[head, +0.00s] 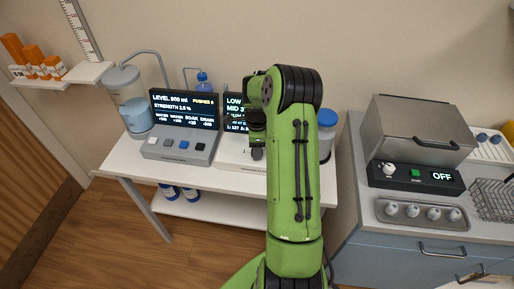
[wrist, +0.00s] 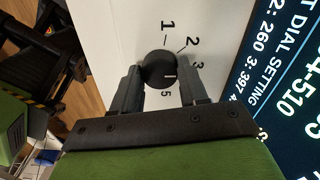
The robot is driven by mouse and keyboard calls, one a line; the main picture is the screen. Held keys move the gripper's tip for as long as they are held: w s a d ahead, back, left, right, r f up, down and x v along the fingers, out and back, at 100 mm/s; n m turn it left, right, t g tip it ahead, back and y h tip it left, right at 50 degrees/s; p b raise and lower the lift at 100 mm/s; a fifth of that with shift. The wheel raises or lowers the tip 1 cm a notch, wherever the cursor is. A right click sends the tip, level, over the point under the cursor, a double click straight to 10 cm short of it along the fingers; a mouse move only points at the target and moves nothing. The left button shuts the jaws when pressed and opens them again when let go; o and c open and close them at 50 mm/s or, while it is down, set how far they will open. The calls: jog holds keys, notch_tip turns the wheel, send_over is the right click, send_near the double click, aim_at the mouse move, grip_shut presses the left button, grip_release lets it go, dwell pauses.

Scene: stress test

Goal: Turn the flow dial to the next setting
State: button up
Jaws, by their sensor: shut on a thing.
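The flow dial (wrist: 158,66) is a round black knob on a white panel (wrist: 110,28) in the wrist view. A short white mark shows on its face, toward the right. The printed numbers 1, 2, 3 and 5 show around it; the place between 3 and 5 is covered by a finger. My gripper (wrist: 160,76) is shut on the dial, with one black finger on each side. In the head view, my gripper (head: 257,150) is at the white unit on the table, and my green arm hides most of that unit. A lit screen (wrist: 285,70) shows dial settings beside the panel.
A clear tank (head: 133,105) is at the table's left end. A blue-capped bottle (head: 326,130) stands just right of my arm. A steel box (head: 415,125) sits on the right counter.

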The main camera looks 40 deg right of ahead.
dwell(0.4)
jog(key=o, duration=1)
jog(key=shift+o, duration=0.2)
notch_tip(320, 180, up, 16)
jog(key=p, duration=0.3)
jog(key=shift+f, duration=0.1)
